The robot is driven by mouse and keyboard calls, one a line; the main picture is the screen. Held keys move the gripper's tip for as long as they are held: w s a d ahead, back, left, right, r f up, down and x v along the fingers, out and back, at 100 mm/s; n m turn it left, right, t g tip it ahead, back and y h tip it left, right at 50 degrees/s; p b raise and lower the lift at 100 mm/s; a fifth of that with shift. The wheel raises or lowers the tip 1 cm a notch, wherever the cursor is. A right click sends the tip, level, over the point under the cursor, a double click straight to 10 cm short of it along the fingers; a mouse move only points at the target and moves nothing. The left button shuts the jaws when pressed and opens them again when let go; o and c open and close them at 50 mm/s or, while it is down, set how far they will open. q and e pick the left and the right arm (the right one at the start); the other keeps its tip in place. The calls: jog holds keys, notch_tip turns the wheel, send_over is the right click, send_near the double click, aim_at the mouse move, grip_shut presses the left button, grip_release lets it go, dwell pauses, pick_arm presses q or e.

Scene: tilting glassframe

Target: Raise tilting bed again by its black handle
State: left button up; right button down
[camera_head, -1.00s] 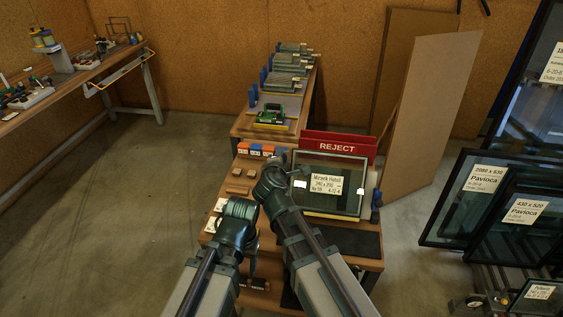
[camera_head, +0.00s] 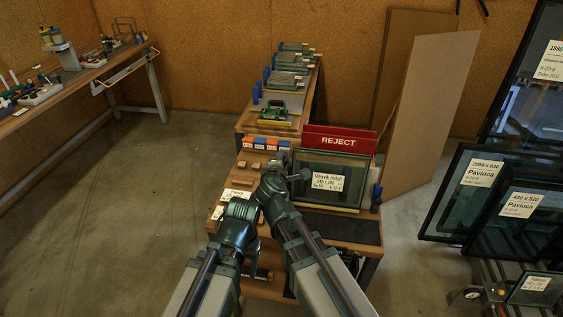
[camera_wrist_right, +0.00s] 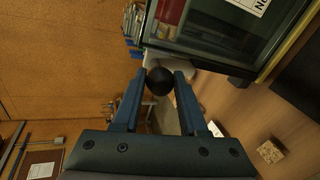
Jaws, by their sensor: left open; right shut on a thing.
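The tilting bed (camera_head: 312,206) stands on the wooden bench, carrying a dark glass pane (camera_head: 310,168) with a white label. The bed leans at an angle; how steep I cannot tell exactly. My right gripper (camera_wrist_right: 159,88) is shut on the black ball handle (camera_wrist_right: 159,76), with a finger on each side, beside the corner of the frame. In the head view my right gripper (camera_head: 290,178) is at the bed's left side, and the handle is mostly hidden there. My left gripper (camera_head: 238,222) hangs to the left over the bench, open and apart from the bed; its fingertips are hard to see.
A red REJECT sign (camera_head: 338,140) stands behind the bed. Blue and orange blocks (camera_head: 266,145) line the bench's back left. Dark glass panes (camera_head: 480,190) stand to the right. A brown board (camera_head: 430,110) leans behind. The floor at left is free.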

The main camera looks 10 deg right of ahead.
pick_arm(q)
jog(key=shift+f, duration=0.1)
pick_arm(e)
jog(key=shift+s+f, duration=0.1)
jog(key=shift+f, duration=0.05)
jog(key=c, duration=0.8)
grip_release()
jog(key=shift+c, duration=0.2)
jog(key=o, duration=0.4)
jog(key=shift+f, duration=0.1)
